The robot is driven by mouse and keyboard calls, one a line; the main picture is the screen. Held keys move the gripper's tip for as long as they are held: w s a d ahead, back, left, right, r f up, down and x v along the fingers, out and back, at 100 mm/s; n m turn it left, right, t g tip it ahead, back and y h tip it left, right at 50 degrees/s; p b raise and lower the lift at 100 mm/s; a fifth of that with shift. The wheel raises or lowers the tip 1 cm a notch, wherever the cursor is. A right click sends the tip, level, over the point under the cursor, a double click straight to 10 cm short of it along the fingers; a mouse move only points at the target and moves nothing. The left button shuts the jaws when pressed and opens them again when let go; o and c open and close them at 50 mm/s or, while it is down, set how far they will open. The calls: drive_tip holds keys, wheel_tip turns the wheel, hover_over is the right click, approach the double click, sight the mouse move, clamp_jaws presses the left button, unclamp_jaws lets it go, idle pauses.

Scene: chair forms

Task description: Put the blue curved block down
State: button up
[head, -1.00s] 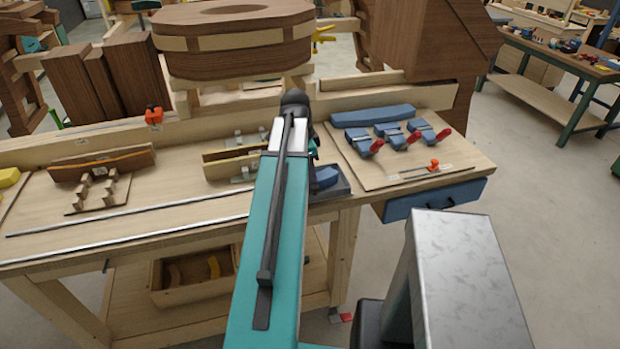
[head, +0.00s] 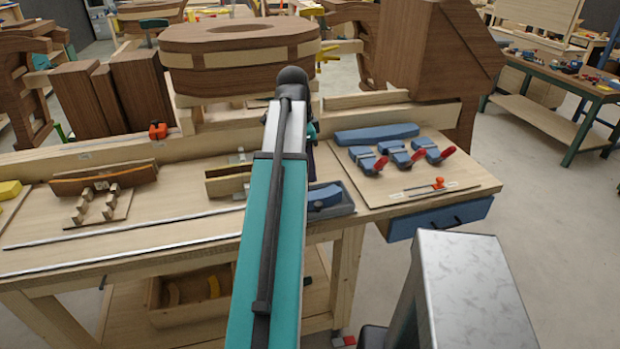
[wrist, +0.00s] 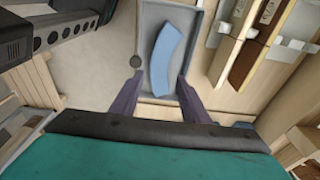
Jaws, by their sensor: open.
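The blue curved block (head: 325,196) lies in a shallow grey tray (head: 346,211) at the front of the workbench. In the wrist view the block (wrist: 164,58) lies lengthwise inside the tray (wrist: 197,27), apparently flat on its floor. My gripper (wrist: 160,76) is open, with one dark finger on each side of the block's near end. The fingers look clear of the block, above it. In the head view my arm hides most of the gripper and the tray's left part. Another blue curved piece (head: 376,134) lies on the board at the right.
Blue clamps with red handles (head: 400,153) stand on the board (head: 375,190) right of the tray. Slotted wooden forms (head: 228,183) stand left of the tray. Long metal rods (head: 120,235) lie along the bench front. A large wooden form (head: 240,50) rises behind.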

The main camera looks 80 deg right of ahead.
drive_tip(key=shift+w+a+r, duration=0.1)
drive_tip(key=shift+r, duration=0.85)
idle(0.3)
